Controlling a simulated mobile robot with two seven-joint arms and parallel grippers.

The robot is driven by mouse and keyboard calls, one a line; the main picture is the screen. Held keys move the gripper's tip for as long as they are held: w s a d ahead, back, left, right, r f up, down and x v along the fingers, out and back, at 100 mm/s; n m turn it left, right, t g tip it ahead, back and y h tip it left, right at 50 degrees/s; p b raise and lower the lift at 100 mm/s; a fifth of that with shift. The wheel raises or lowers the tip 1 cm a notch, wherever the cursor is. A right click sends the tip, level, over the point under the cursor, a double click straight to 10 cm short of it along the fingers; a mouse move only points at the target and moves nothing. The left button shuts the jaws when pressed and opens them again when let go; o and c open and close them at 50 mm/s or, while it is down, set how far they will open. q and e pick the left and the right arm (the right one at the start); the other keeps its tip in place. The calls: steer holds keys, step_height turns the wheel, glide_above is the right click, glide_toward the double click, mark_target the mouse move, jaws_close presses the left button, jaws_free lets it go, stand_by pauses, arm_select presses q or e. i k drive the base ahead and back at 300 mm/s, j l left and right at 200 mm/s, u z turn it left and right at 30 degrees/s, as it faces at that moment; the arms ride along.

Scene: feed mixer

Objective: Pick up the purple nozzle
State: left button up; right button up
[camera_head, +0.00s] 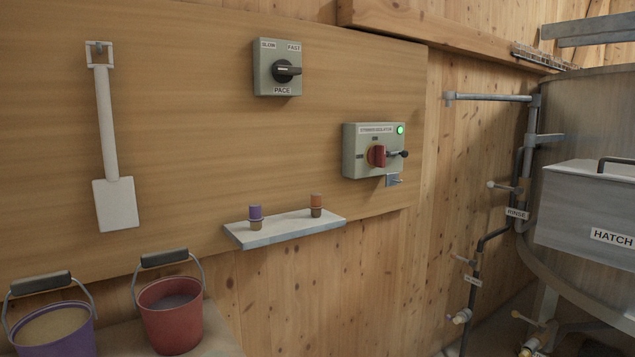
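The purple nozzle (255,213) stands upright near the left end of a small grey shelf (284,236) on the wooden wall panel. It has a purple top and a tan lower part. An orange nozzle (316,203) of similar shape stands to its right on the same shelf, with a gap between them. Neither of my grippers shows in the head view.
A purple bucket (70,346) and a red bucket (171,321) stand at the lower left. A white shovel (111,150) hangs above them. A pace switch box (278,68) and an isolator box (374,150) are above the shelf. A hatch tank (590,210) and pipes fill the right.

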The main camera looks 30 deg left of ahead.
mark_target(255, 217)
steer(key=i+l, duration=0.1)
steer(key=i, duration=0.35)
steer(key=i+l+u, duration=0.1)
steer(key=i, duration=0.35)
steer(key=i+l, duration=0.2)
steer(key=i, duration=0.25)
steer(key=i+l, duration=0.15)
steer(key=i, duration=0.3)
steer(key=j+u, duration=0.05)
